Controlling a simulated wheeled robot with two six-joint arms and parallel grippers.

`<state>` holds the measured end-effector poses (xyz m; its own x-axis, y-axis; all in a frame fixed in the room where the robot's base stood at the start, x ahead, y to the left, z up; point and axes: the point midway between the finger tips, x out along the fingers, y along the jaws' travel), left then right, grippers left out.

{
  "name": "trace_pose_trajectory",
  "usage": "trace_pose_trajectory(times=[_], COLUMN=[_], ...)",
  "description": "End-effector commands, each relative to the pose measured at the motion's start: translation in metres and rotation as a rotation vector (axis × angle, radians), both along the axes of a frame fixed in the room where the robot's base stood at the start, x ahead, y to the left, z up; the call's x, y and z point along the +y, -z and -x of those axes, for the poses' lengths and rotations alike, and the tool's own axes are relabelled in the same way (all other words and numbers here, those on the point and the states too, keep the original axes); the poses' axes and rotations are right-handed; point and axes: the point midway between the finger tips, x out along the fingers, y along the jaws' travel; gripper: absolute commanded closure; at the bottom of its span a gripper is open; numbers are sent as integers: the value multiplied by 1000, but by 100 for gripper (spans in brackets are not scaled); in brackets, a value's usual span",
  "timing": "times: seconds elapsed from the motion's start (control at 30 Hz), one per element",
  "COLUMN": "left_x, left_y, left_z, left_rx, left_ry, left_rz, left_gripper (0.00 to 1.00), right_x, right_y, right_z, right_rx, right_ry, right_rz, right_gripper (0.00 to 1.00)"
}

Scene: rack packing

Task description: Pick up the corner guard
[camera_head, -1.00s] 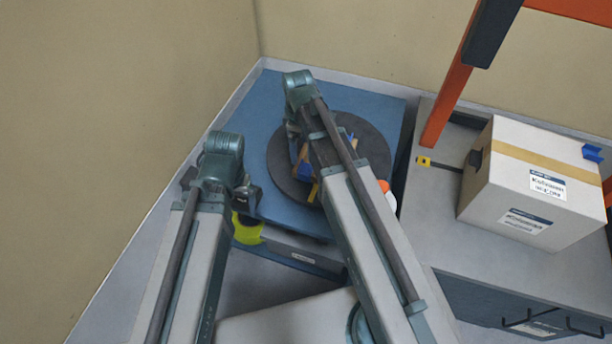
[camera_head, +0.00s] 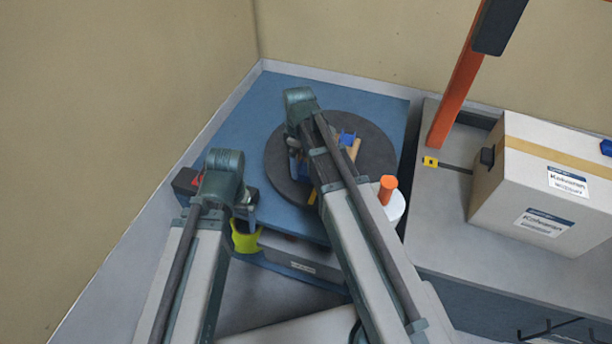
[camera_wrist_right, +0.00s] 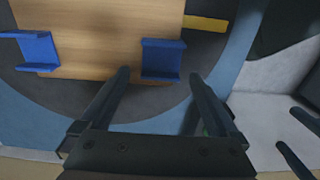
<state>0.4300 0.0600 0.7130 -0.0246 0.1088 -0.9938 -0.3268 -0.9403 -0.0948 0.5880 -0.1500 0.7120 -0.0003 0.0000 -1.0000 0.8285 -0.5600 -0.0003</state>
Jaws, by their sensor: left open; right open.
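Two blue corner guards, one at the left (camera_wrist_right: 38,50) and one near the middle (camera_wrist_right: 162,58), sit on a light wooden board (camera_wrist_right: 100,35) in the right wrist view. In the head view a blue corner guard (camera_head: 347,137) shows beside my right arm, over the dark round disc. My right gripper (camera_wrist_right: 160,76) is open and empty, its fingertips on either side of the near edge of the middle guard; contact cannot be told. My left gripper (camera_head: 247,203) is open at the blue table's front-left edge, partly hidden by its own wrist.
The dark disc (camera_head: 376,150) lies on a blue table (camera_head: 235,115). A white bottle with an orange cap (camera_head: 387,188) stands at its right. A taped carton (camera_head: 545,185) sits on the grey bench (camera_head: 430,225), near an orange post (camera_head: 460,85). A yellow-green item (camera_head: 244,238) is below my left gripper.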

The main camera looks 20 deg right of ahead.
Motion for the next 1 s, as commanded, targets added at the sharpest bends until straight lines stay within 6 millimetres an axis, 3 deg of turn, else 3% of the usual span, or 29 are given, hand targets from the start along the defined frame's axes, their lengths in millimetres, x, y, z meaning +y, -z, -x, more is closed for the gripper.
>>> trace_pose_trajectory(times=[0.27,0.77,1.0], left_x=[0,0,0], left_y=[4,4,4], left_z=[0,0,0], left_rx=[0,0,0], left_ry=[0,0,0], left_rz=[0,0,0], left_gripper=[4,4,4], right_x=[0,0,0], right_y=[4,4,4], right_z=[0,0,0], right_rx=[0,0,0], right_ry=[0,0,0], right_rz=[0,0,0], right_gripper=[4,92,92])
